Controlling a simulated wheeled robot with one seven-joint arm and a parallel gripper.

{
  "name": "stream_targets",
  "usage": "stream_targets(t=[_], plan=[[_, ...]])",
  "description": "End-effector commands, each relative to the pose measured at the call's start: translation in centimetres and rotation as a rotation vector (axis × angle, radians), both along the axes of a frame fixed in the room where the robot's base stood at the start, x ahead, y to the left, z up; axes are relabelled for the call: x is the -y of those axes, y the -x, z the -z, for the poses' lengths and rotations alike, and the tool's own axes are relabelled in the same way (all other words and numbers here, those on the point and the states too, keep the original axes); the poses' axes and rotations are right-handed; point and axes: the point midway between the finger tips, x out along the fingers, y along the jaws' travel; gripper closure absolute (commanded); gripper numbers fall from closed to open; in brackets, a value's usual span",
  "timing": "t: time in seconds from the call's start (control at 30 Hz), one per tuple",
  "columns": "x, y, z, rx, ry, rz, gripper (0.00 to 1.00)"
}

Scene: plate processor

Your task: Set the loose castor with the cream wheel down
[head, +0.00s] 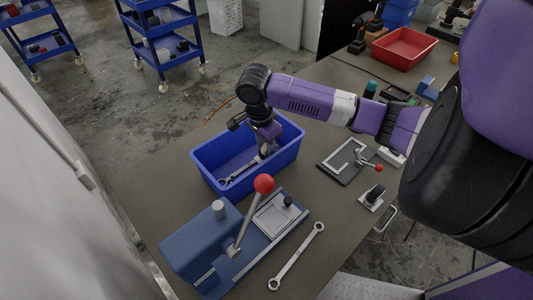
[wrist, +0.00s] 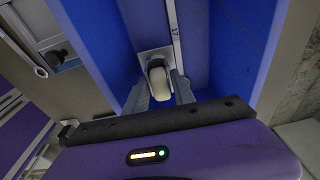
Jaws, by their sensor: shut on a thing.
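The castor with the cream wheel (wrist: 158,82) is between the fingers of my gripper (wrist: 159,92) in the wrist view. Its light metal plate (wrist: 146,55) shows beyond the wheel. My gripper is shut on this castor and is inside the blue bin (head: 214,177), near its right side in the head view. The bin's blue wall also shows in the wrist view (wrist: 92,38). I cannot tell whether the castor touches the bin floor. In the head view the castor is mostly hidden by my gripper (head: 267,151).
A wrench (head: 240,172) lies in the bin beside the castor. A blue press (head: 205,245) with a red-knobbed lever stands in front of the bin. Another wrench (head: 296,257), a dark-wheeled castor (head: 374,195) and a dark plate with a clamp (head: 347,160) lie on the table.

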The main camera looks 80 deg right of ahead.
Motion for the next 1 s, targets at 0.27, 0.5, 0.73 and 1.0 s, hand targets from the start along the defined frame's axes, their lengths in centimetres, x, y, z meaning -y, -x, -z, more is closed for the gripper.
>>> stream_targets(t=[0.27, 0.5, 0.73, 1.0], plan=[[0.0, 0.1, 3.2, -0.001, 0.000, 0.000, 1.00], [0.0, 0.0, 3.4, -0.001, 0.001, 0.000, 1.00], [0.0, 0.0, 3.6, -0.001, 0.001, 0.000, 0.54], [0.0, 0.0, 3.6, -0.001, -0.001, 0.000, 0.48]])
